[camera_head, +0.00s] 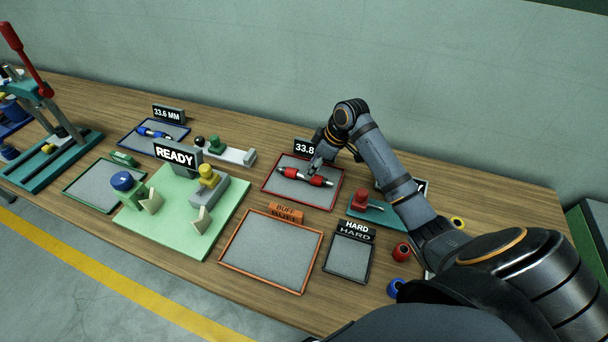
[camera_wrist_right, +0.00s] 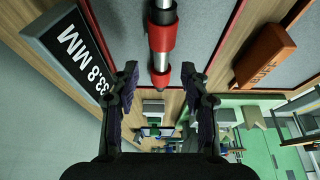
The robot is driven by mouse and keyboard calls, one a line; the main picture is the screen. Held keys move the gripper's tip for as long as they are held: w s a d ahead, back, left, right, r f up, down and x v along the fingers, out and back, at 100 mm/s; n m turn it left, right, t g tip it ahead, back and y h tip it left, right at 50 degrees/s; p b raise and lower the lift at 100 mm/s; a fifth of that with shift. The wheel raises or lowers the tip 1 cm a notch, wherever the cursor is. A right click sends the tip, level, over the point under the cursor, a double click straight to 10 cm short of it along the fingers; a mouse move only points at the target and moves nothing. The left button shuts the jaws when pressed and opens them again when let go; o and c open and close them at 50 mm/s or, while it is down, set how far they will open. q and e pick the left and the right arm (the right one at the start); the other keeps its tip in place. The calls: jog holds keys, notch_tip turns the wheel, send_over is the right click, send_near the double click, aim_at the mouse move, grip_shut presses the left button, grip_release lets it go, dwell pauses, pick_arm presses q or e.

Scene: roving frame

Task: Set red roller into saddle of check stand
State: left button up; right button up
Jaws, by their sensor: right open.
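The red roller (camera_head: 290,172), with a steel middle and dark ends, lies in a red-rimmed tray (camera_head: 318,204) by a 33.8 sign. My right gripper (camera_head: 316,166) is open just above it. In the right wrist view, the red roller (camera_wrist_right: 162,62) runs between the open fingers of my right gripper (camera_wrist_right: 160,78), which do not close on it. The check stand (camera_head: 178,240) is a light green plate with a READY sign and two cream V-shaped saddle pieces (camera_head: 152,203), both empty. My left gripper is out of view.
An empty orange-rimmed tray (camera_head: 270,262) and a dark HARD tray (camera_head: 348,258) lie in front. A teal fixture with a red knob (camera_head: 362,199) stands close right of the roller tray. A blue roller (camera_head: 153,133) lies in a blue tray at the back left.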

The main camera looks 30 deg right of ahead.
jog(key=shift+f, duration=0.1)
jog(key=shift+w+a+f, duration=0.1)
jog(key=shift+a+f, duration=0.05)
jog(key=p+x, duration=0.1)
jog(key=x, duration=0.3)
jog(key=shift+a, duration=0.15)
jog(key=shift+w+f, duration=0.15)
jog(key=shift+f, duration=0.15)
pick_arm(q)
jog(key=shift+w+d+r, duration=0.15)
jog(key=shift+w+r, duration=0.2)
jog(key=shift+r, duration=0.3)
pick_arm(e)
grip_shut()
